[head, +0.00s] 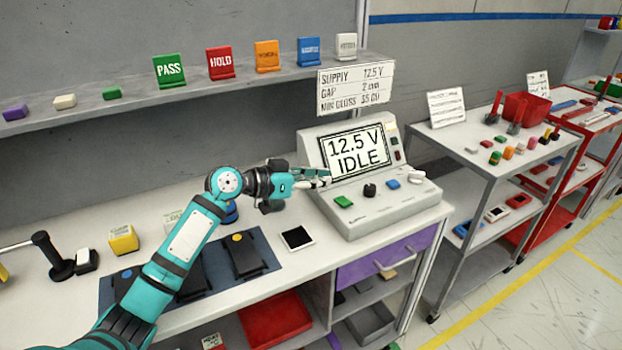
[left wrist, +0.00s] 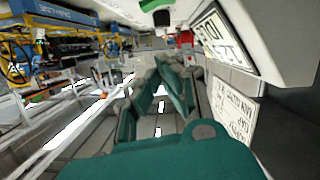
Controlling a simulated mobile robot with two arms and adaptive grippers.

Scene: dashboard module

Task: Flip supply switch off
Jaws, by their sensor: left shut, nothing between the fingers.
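The grey supply console (head: 400,212) stands at the right end of the bench. Its screen (head: 356,151) reads "12.5 V IDLE". On its sloped front are a green button (head: 343,201), a black knob (head: 370,190), a blue button (head: 393,184) and a white control (head: 415,177). I cannot tell which is the supply switch. My left gripper (head: 325,177) is shut and empty, held in front of the screen's lower left, above the green button. In the left wrist view its fingers (left wrist: 168,88) are beside the tilted screen (left wrist: 222,38). My right gripper is not in view.
A sign (head: 355,88) with supply values hangs above the console. Coloured stands, such as the green PASS one (head: 169,71), line the shelf. A dark mat (head: 265,250) with black devices and a white-edged tile (head: 297,238) lie left of the console. A grey cart (head: 480,142) stands right.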

